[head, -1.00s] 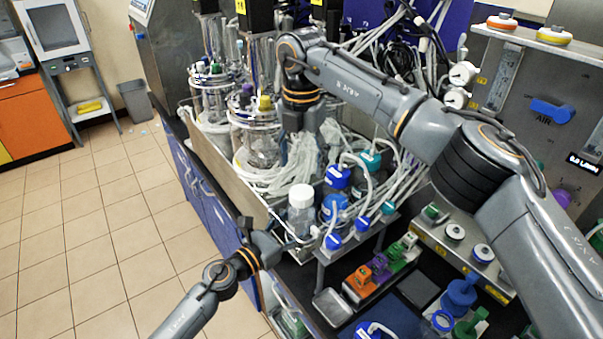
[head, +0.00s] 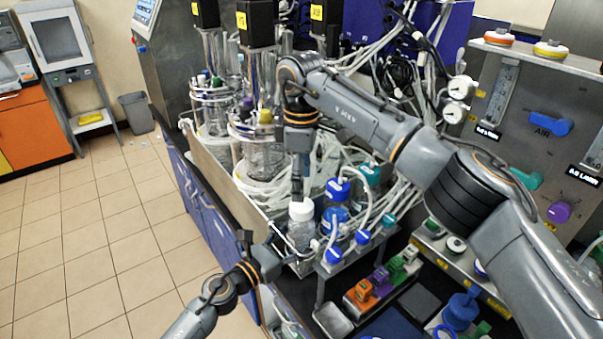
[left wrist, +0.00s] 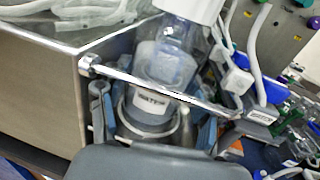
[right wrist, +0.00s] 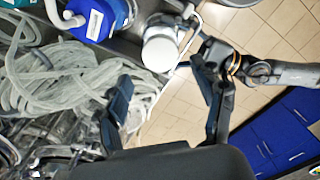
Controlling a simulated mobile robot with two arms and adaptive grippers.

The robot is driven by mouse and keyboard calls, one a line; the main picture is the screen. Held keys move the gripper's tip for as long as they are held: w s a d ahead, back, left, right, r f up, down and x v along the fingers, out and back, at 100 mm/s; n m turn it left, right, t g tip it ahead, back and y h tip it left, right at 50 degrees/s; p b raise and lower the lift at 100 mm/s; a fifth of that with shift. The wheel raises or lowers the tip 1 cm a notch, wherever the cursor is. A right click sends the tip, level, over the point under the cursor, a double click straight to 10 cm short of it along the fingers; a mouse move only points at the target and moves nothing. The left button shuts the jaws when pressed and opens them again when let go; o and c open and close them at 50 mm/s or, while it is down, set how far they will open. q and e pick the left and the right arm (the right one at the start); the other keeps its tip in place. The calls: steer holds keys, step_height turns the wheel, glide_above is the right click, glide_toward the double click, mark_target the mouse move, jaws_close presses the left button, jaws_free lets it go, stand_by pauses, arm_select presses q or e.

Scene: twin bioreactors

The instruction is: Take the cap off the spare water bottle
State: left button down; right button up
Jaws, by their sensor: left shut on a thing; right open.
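The spare water bottle (head: 302,236) is clear with a white cap (head: 295,211) on top. It stands at the rack's edge, and its WATER label (left wrist: 150,101) shows in the left wrist view. My left gripper (head: 272,262) is shut on the bottle's lower body, one finger on each side. My right gripper (head: 299,192) points down just above the cap. In the right wrist view its two fingers (right wrist: 165,92) are spread and empty, and the cap (right wrist: 161,48) lies beyond them, toward the top of the picture. Contact with the cap cannot be seen.
A thin metal rail (left wrist: 160,88) crosses in front of the bottle. Blue-capped bottles (head: 336,202) with tubes stand close to its right. Coiled clear tubing (right wrist: 60,85) lies beside it. The tiled floor (head: 110,240) to the left is free.

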mark_target(301, 205)
step_height(301, 205, down, 7)
steer(key=shift+r, duration=0.15)
